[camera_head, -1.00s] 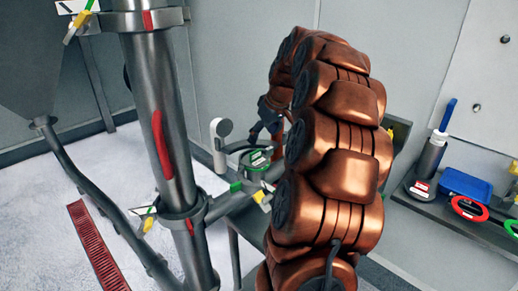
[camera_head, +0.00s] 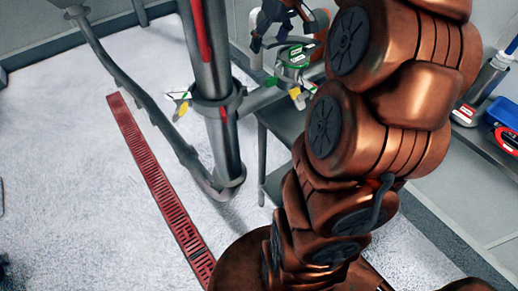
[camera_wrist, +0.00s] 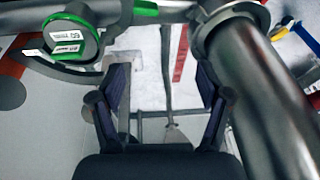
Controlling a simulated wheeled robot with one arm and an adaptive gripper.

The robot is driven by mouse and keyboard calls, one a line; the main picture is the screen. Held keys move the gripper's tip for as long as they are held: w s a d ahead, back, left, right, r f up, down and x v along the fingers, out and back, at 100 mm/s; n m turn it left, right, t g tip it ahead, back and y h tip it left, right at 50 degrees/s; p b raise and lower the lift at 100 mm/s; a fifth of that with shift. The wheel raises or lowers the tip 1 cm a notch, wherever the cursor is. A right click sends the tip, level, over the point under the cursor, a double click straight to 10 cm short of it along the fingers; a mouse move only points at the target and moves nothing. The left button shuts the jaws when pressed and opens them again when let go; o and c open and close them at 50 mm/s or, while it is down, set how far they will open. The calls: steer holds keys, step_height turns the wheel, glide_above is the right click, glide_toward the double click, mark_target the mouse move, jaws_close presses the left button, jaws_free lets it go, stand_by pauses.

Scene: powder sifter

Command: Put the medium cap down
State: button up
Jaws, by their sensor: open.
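A round part with a green rim and white labels (camera_wrist: 68,38) is at the upper left of the wrist view; it also shows in the head view (camera_head: 296,56) beside the metal pipe. I cannot tell for sure whether it is the medium cap. My gripper (camera_wrist: 162,88) is open, with its two dark fingers wide apart and nothing between them. In the head view my gripper (camera_head: 274,38) is small at the top, close to the green-rimmed part. No cap is in its jaws.
A thick vertical metal pipe (camera_head: 215,110) stands left of my arm; a pipe (camera_wrist: 265,95) is close right of my fingers. A dark table (camera_head: 282,122) stands behind my arm. A red floor grate (camera_head: 160,185) crosses the pale floor. A shelf (camera_head: 480,140) with tools is at right.

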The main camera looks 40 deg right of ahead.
steer(key=s+a+f+g, duration=0.1)
steer(key=s+a+f, duration=0.2)
steer(key=s+a, duration=0.35)
steer(key=s+a+f+g, duration=0.1)
steer(key=s+a+f, duration=0.15)
steer(key=a, duration=0.75)
steer(key=s+a+f+g, duration=0.1)
steer(key=s+a+f, duration=0.2)
steer(key=s, duration=0.5)
steer(key=s+a+f+g+h, duration=0.1)
steer(key=s+a+f+g, duration=0.1)
steer(key=s, duration=0.6)
step_height(320, 180, down, 2)
steer(key=shift+s+a+f, duration=0.1)
steer(key=shift+s+a, duration=0.25)
steer(key=shift+a, duration=0.4)
steer(key=shift+c, duration=0.5)
